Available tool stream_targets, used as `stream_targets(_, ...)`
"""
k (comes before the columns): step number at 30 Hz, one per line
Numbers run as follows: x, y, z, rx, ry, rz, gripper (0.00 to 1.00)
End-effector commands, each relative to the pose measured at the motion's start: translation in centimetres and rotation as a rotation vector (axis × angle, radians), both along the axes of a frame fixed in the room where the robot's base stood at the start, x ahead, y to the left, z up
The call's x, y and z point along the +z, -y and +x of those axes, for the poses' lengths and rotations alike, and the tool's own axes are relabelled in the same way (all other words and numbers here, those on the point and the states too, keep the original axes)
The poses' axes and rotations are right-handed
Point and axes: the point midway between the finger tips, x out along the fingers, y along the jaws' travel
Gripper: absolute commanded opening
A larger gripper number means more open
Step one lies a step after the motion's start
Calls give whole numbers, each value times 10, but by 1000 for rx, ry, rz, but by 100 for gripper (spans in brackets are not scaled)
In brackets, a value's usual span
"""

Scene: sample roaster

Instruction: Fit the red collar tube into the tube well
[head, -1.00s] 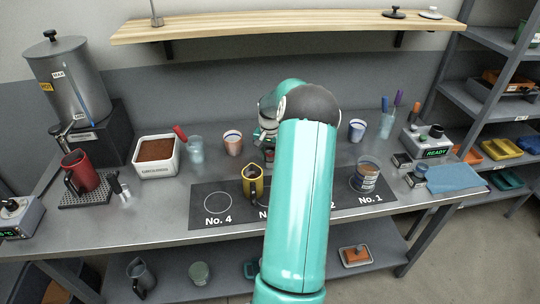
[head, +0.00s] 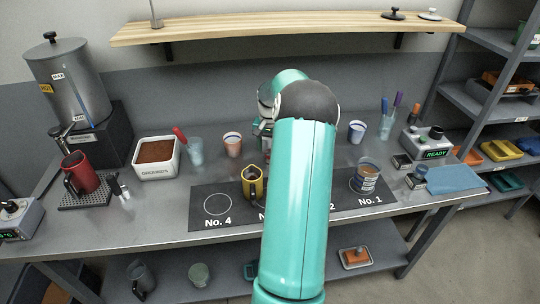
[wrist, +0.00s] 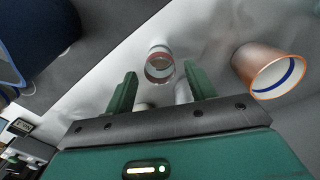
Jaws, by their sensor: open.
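In the wrist view a small pale tube (wrist: 159,52) with a reddish-brown rim lies between and beyond my fingertips, its open end toward the camera; I take it for the red collar tube. My gripper (wrist: 160,72) is open, its two green fingers either side of that tube in the picture. I see no contact. Pale round shapes behind the gripper are partly covered. In the head view my arm hides most of the gripper and the tube. I cannot make out the tube well in either view.
A copper cup (wrist: 268,72) with a blue inner ring stands close right of my gripper in the wrist view. A dark blue object (wrist: 35,40) is at upper left. In the head view, a yellow mug (head: 252,186) and a glass cup (head: 366,178) stand on the dark mat (head: 205,190).

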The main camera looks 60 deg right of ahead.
Motion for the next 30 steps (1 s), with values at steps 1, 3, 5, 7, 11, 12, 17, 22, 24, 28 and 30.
stream_targets(1, 13, 1, 0, 0, 2, -5, 55)
stream_targets(3, 28, 1, 0, 0, 1, -4, 55)
stream_targets(5, 41, 1, 0, 0, 1, -4, 55)
stream_targets(7, 52, 0, 0, -1, 1, -2, 55)
stream_targets(11, 67, 0, 0, 0, -1, -1, 55)
stream_targets(12, 69, 0, 0, 0, -1, 0, 55)
stream_targets(17, 73, 0, 0, 0, 0, 1, 55)
stream_targets(22, 78, -7, 5, 17, 1, -6, 55)
stream_targets(24, 89, -24, 16, 54, 2, -19, 55)
stream_targets(28, 122, -80, 44, 175, 9, -68, 55)
stream_targets(30, 143, -120, 58, 256, 16, -98, 55)
